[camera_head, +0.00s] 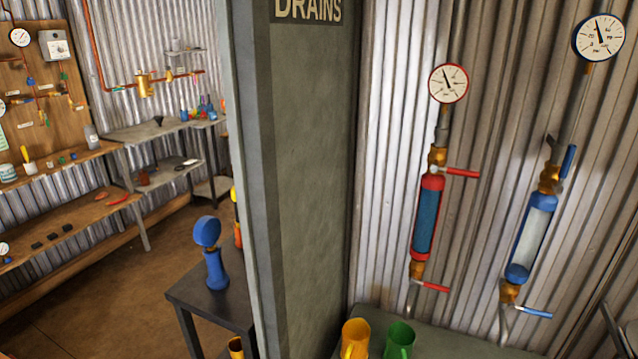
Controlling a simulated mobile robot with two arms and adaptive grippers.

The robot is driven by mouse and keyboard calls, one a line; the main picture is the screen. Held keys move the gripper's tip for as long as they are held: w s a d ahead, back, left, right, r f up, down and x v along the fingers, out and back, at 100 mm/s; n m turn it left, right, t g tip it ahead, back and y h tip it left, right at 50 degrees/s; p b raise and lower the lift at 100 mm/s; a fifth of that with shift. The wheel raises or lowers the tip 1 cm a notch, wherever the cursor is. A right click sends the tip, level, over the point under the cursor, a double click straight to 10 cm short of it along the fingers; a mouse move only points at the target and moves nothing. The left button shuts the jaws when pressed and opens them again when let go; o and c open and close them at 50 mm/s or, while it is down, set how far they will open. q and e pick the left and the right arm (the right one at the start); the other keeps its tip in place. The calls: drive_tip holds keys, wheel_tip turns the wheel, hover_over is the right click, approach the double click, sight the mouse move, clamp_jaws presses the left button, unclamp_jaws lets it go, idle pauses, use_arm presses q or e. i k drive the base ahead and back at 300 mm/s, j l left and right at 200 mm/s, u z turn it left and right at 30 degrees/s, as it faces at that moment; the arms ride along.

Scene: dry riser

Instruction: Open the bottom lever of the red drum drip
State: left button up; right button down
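The red drum drip (427,218) hangs on the corrugated wall right of the pillar, with red end caps and a blue-looking sight section. Its bottom lever (431,286) is red and sticks out to the right, roughly crosswise to the pipe, from a brass valve (416,269). Its top lever (459,173) is also red and points right, crosswise to the pipe. A round gauge (448,83) sits above. Neither of my grippers is in view.
A blue drum drip (531,238) hangs to the right, its top lever (568,161) along the pipe and bottom lever (533,312) crosswise. A pillar (308,180) stands left.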

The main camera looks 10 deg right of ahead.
sight(436, 287)
drive_tip(key=i+l+z, duration=0.2)
drive_tip(key=l, duration=0.25)
drive_tip(key=i+l+z, duration=0.2)
drive_tip(key=l, duration=0.2)
drive_tip(key=i+l+z, duration=0.25)
drive_tip(key=l, duration=0.1)
